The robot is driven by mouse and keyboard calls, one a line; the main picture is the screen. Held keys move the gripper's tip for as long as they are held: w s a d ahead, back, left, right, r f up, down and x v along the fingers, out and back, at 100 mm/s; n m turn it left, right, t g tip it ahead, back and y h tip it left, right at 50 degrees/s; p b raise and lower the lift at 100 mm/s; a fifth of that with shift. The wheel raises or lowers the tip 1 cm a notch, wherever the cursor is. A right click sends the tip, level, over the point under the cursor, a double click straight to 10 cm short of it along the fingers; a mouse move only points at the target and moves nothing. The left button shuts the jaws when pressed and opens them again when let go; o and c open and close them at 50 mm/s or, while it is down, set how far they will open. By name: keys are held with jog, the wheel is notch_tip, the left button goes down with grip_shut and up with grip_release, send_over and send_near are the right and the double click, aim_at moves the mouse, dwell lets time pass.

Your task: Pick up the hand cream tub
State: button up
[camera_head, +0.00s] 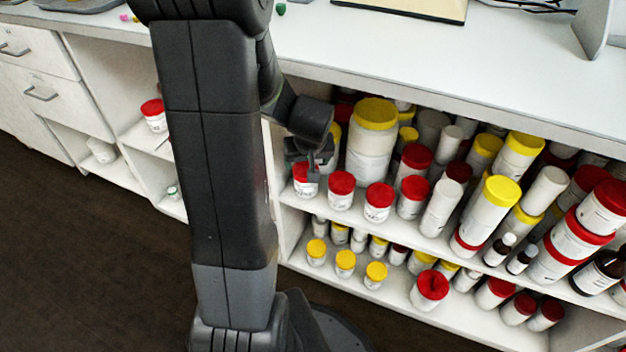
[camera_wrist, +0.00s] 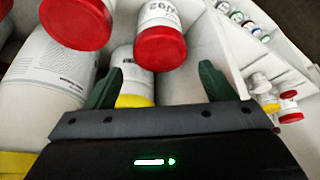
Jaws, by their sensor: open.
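A white tub with a red lid (camera_head: 305,187), likely the hand cream tub, stands at the left front of the upper shelf (camera_head: 400,228); I cannot read its label for sure. My gripper (camera_head: 309,155) is just above it and partly covers its lid in the head view. In the wrist view, my gripper (camera_wrist: 161,70) is open and empty, its two dark green fingers spread. A red-lidded tub (camera_wrist: 160,45) lies ahead between the fingertips, apart from them as far as I can see. A yellow-lidded container (camera_wrist: 134,98) shows between the fingers.
Several red-lidded tubs (camera_head: 341,190) stand close to the right in a row. A tall yellow-lidded container (camera_head: 371,150) is behind. The countertop (camera_head: 420,60) overhangs the shelf. A side panel (camera_wrist: 190,85) is beside the tub.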

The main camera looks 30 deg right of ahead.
aim_at(306, 169)
jog(key=b+x, duration=0.3)
jog(key=x, duration=0.6)
jog(key=shift+r, duration=0.1)
jog(key=c, duration=0.9)
